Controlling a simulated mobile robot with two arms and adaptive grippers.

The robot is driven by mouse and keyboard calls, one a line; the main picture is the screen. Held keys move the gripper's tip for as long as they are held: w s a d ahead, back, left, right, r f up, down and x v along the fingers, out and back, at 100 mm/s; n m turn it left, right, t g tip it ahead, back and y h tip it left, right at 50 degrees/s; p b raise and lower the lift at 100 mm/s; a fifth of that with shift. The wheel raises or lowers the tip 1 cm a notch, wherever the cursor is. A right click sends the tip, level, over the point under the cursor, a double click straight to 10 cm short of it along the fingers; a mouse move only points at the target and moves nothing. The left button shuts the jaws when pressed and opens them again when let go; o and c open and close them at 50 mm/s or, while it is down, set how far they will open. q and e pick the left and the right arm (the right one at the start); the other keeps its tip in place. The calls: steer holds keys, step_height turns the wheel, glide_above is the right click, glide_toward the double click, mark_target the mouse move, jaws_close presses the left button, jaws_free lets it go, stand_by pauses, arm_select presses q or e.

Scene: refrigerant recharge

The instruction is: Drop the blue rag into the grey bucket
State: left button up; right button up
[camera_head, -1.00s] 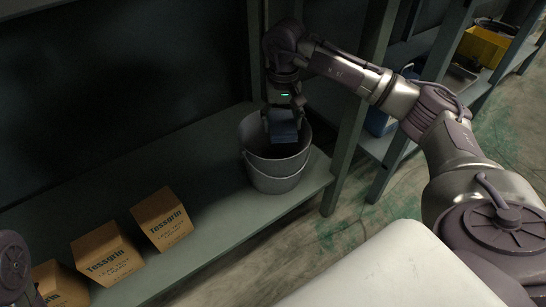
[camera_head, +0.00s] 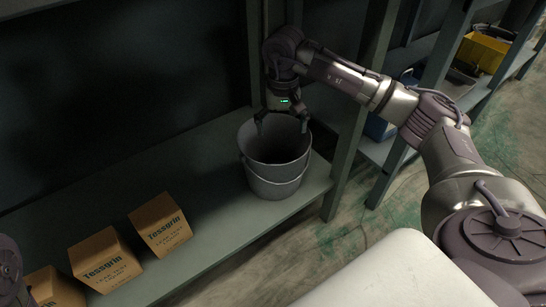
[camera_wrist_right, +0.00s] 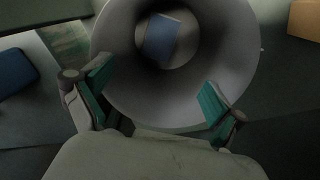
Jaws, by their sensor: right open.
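The grey bucket (camera_head: 275,180) stands upright on the shelf, near the shelf's right end. My right gripper (camera_head: 283,122) is above the bucket's mouth, pointing down, open and empty. In the right wrist view the open fingers (camera_wrist_right: 156,98) are spread over the near part of the bucket's rim. The blue rag (camera_wrist_right: 162,38) shows in the right wrist view inside the bucket (camera_wrist_right: 225,70), apart from the fingers. In the head view the inside of the bucket is dark and the rag is hidden. My left gripper is not visible; only a piece of the left arm shows at the lower left.
Several Tessgrin cardboard boxes (camera_head: 160,224) stand at the shelf's front left. A green-grey shelf post (camera_head: 352,130) rises right of the bucket. A blue object (camera_head: 378,127) and a yellow bin (camera_head: 484,50) are on the shelving farther right.

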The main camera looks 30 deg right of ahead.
step_height(320, 180, up, 12)
stand_by(0.4)
steer(key=shift+s+f, duration=0.1)
steer(key=shift+f, duration=0.05)
